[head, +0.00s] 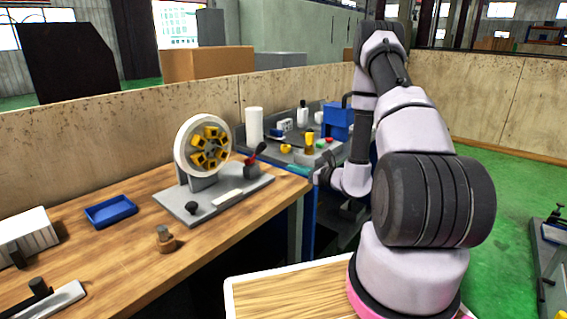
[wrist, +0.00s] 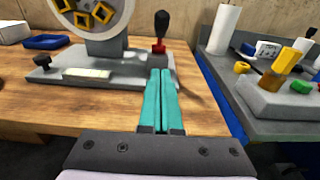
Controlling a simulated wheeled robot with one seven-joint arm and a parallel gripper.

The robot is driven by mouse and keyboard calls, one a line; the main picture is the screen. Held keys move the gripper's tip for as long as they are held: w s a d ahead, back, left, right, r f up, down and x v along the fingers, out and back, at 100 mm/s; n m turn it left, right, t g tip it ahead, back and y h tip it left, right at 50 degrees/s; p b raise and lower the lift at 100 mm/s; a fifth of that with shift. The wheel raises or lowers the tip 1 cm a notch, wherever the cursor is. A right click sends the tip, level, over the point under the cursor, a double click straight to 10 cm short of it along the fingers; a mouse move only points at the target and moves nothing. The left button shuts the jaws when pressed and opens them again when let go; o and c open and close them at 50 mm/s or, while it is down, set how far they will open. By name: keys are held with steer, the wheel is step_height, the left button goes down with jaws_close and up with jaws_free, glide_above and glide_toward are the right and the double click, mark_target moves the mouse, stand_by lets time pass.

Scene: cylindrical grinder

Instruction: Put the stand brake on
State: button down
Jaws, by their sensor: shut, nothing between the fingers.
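The stand is a grey baseplate (head: 205,207) on the wooden bench, carrying an upright white-rimmed wheel (head: 188,135) with yellow blocks. A small lever with a black knob and red lower part (head: 256,158) stands at the plate's right end. It looks like the brake. In the wrist view the lever (wrist: 160,32) looks upright, just beyond my fingertips; in the head view it leans right. My gripper (wrist: 160,73) has its teal fingers together, empty, pointing at the lever's base with an apparent gap. A black knob (wrist: 42,60) sits at the plate's left end.
A blue tray (head: 110,211), a white box (head: 30,236) and a small brown-based item (head: 165,240) lie on the bench left of the stand. A blue-sided machine with a white cylinder (head: 255,125) and yellow parts stands to the right. A wooden wall runs behind.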

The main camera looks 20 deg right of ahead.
glide_toward(257, 152)
step_height(257, 152, down, 3)
steer(key=w, duration=0.2)
steer(key=shift+w+a+r, duration=0.4)
steer(key=shift+w+r, duration=0.15)
steer(key=shift+w, duration=0.1)
steer(key=shift+w+a+r, duration=0.4)
steer(key=shift+w+r, duration=0.15)
steer(key=shift+w, duration=0.15)
steer(key=shift+a+r, duration=0.1)
steer(key=shift+r, duration=0.05)
